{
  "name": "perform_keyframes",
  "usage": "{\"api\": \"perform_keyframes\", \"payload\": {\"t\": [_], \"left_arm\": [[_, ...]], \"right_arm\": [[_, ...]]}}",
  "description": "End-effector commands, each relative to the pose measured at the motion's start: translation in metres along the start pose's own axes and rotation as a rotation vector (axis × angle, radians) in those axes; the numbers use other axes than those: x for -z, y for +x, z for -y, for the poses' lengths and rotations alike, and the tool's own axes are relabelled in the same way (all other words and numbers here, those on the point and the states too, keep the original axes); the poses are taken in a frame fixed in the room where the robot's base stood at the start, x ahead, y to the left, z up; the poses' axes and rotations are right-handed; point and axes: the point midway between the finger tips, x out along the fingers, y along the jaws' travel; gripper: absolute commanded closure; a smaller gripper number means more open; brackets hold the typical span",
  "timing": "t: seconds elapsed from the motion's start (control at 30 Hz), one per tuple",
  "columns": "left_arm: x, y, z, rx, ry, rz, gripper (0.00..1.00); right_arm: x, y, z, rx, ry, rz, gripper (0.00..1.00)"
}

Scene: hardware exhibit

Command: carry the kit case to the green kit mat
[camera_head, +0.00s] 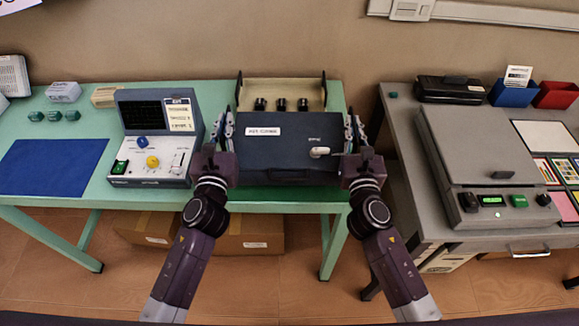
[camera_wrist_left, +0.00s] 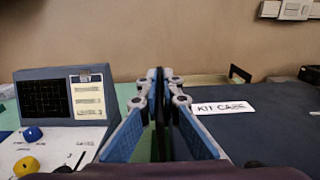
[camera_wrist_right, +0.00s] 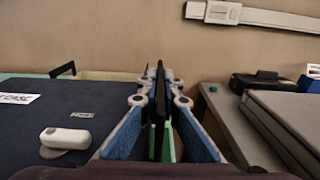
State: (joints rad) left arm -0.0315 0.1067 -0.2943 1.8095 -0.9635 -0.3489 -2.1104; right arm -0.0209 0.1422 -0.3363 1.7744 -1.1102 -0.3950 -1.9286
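The dark blue kit case (camera_head: 285,150) is in the middle of the head view, level, at the right part of the green table, with a white label and a pale latch on top. My left gripper (camera_head: 226,125) is at its left side and my right gripper (camera_head: 352,128) at its right side. In the left wrist view (camera_wrist_left: 160,95) and the right wrist view (camera_wrist_right: 158,95), the fingers close on a thin black upright piece at the case's side. I cannot tell whether the case touches the table. No green kit mat is recognisable.
Behind the case is a beige tray (camera_head: 285,88) with black knobs. A blue-grey instrument (camera_head: 150,170) stands close to the left, then a blue mat (camera_head: 52,166) on the green table (camera_head: 85,125). A grey bench (camera_head: 410,150) with a large grey device (camera_head: 480,130) stands right, across a gap.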

Motion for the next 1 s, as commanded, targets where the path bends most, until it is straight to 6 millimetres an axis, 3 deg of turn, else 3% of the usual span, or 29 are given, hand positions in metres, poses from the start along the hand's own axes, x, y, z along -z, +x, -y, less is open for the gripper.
{"api": "perform_keyframes", "payload": {"t": [0.27,1.0], "left_arm": [[0.003,0.000,0.001,0.003,-0.001,0.006,1.00],[0.036,0.000,0.001,0.003,-0.001,0.006,1.00]], "right_arm": [[0.003,0.001,-0.001,-0.002,0.000,0.005,1.00],[0.036,0.001,-0.001,-0.002,0.000,0.006,1.00]]}}
